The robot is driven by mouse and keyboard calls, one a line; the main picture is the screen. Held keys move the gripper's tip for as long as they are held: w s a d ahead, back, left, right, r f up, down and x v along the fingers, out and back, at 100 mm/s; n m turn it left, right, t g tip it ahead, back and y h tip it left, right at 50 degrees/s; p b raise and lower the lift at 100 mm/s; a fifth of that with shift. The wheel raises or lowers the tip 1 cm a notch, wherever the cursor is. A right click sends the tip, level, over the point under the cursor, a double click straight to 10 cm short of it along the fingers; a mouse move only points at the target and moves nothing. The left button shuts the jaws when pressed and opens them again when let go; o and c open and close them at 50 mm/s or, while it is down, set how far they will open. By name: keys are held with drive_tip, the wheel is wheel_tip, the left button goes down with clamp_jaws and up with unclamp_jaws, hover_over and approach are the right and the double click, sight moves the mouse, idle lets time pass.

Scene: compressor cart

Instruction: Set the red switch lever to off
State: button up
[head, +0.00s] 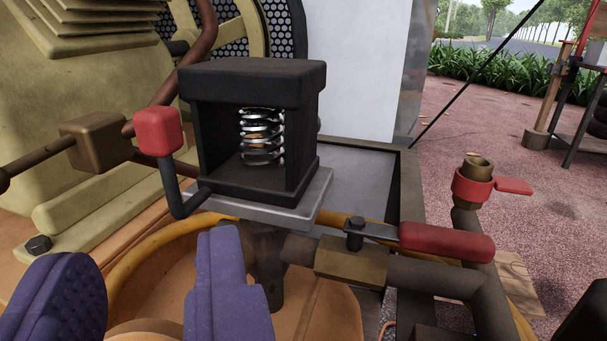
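The red switch lever (158,131) has a red block knob on a dark bent rod. It stands upright at the left side of a black switch box (252,85), with its rod running to the box's lower left edge. The box is open at the front and shows a metal coil spring. My gripper (146,262) is at the bottom left with its two purple fingers wide apart. Nothing shows held between them. The fingers appear below the red knob in the picture and apart from it. No off marking is visible.
A red-handled valve lever (446,241) lies across a brass valve body (352,260) at right. A smaller red tap (473,186) stands on a pipe behind it. A brown rod with a brass block (95,141) is left of the knob. The orange tank lies below.

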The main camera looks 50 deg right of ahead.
sight(168, 179)
drive_tip(key=b+x, duration=0.2)
drive_tip(key=x, duration=0.5)
clamp_jaws()
